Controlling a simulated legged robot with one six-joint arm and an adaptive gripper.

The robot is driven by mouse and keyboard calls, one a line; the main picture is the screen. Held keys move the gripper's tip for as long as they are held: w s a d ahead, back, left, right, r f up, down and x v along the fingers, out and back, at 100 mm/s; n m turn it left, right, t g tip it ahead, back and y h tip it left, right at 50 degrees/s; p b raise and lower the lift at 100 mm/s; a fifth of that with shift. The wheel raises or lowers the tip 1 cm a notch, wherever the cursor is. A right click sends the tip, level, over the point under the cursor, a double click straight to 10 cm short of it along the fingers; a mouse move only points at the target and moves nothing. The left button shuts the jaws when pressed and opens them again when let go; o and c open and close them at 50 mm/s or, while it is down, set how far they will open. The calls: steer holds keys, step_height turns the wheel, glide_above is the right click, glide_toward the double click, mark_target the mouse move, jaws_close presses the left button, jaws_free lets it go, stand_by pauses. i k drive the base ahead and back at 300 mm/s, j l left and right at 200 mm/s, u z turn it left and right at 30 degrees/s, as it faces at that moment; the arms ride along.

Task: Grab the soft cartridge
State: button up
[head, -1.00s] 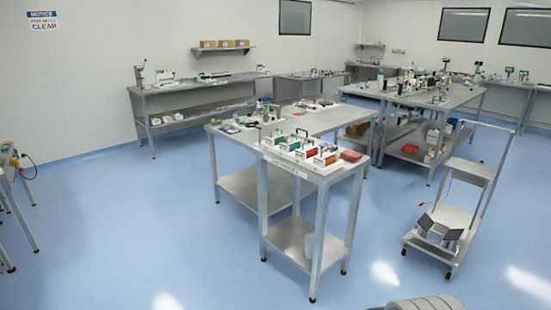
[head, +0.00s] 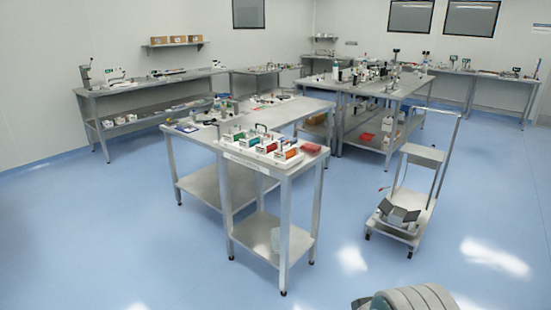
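I cannot tell from here which is the soft cartridge. A rounded grey part at the bottom right edge is my own body or arm. My gripper's fingers do not show.
A red item (head: 310,148) lies at the table's right corner. A wheeled cart (head: 426,210) with dark blocks stands to the right. Other steel benches (head: 160,90) line the back. Blue floor (head: 90,240) is open at left and in front.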

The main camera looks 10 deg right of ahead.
mark_target(285, 154)
steer(key=i+l, duration=0.1)
steer(key=i, duration=0.4)
steer(key=i+l+u, duration=0.1)
steer(key=i, duration=0.35)
steer(key=i+l, duration=0.15)
steer(key=i, duration=0.35)
steer(key=i+l+u, duration=0.1)
steer(key=i, duration=0.35)
steer(key=i+l, duration=0.2)
steer(key=i, duration=0.3)
steer(key=i+l+u, duration=0.1)
steer(key=i, duration=0.35)
steer(key=l, duration=0.1)
